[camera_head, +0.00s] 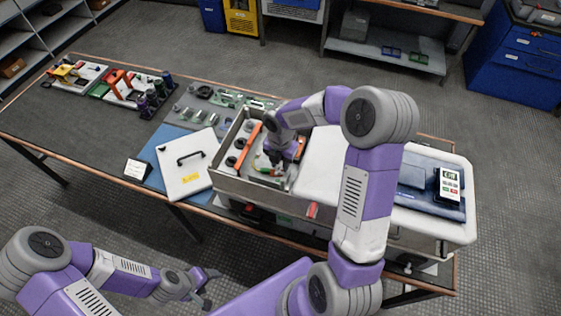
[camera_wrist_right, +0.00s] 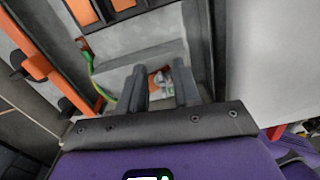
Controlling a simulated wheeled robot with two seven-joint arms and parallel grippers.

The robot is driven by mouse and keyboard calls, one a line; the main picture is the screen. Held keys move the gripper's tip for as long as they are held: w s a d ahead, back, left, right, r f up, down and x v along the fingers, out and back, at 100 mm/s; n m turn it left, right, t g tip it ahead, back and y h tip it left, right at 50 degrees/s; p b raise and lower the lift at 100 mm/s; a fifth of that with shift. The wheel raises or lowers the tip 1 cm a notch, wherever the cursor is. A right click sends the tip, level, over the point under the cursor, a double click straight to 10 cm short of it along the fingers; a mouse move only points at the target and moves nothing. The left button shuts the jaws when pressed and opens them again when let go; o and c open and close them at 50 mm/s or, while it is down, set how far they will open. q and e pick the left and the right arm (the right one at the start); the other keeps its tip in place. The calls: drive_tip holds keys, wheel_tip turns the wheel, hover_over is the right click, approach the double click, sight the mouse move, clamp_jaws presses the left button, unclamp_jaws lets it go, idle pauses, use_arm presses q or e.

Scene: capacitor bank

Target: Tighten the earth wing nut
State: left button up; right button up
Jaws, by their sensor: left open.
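The earth wing nut (camera_wrist_right: 161,79) seems to be the small silvery piece on an orange-brown patch in the right wrist view. It shows between my right gripper's fingers and is partly hidden. A green-yellow earth cable (camera_wrist_right: 90,70) runs down to the left of it. My right gripper (camera_wrist_right: 160,72) is open, with its dark fingers apart on either side of the nut; I cannot tell how deep it is. In the head view my right gripper (camera_head: 276,157) reaches down into the open metal cabinet (camera_head: 235,187). My left gripper (camera_head: 209,287) is open and empty, low in front of the bench.
Orange bars (camera_head: 249,136) stand inside the cabinet, left of my right gripper. A removed white cover (camera_head: 183,183) lies on a blue mat left of the cabinet. A meter (camera_head: 449,185) lies at the right.

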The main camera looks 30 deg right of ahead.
clamp_jaws()
drive_tip(key=shift+m, duration=0.3)
drive_tip(key=m, duration=0.3)
drive_tip(key=s+m+b, duration=0.1)
drive_tip(key=m, duration=0.2)
drive_tip(key=shift+f, duration=0.1)
drive_tip(key=m, duration=0.2)
drive_tip(key=m+b, duration=0.1)
drive_tip(key=m, duration=0.2)
drive_tip(key=shift+s+m+b, duration=0.3)
drive_tip(key=shift+s, duration=0.05)
drive_tip(key=shift+r, duration=0.2)
drive_tip(key=shift+c, duration=0.8)
unclamp_jaws()
drive_tip(key=shift+a, duration=0.1)
drive_tip(key=shift+o, duration=1.3)
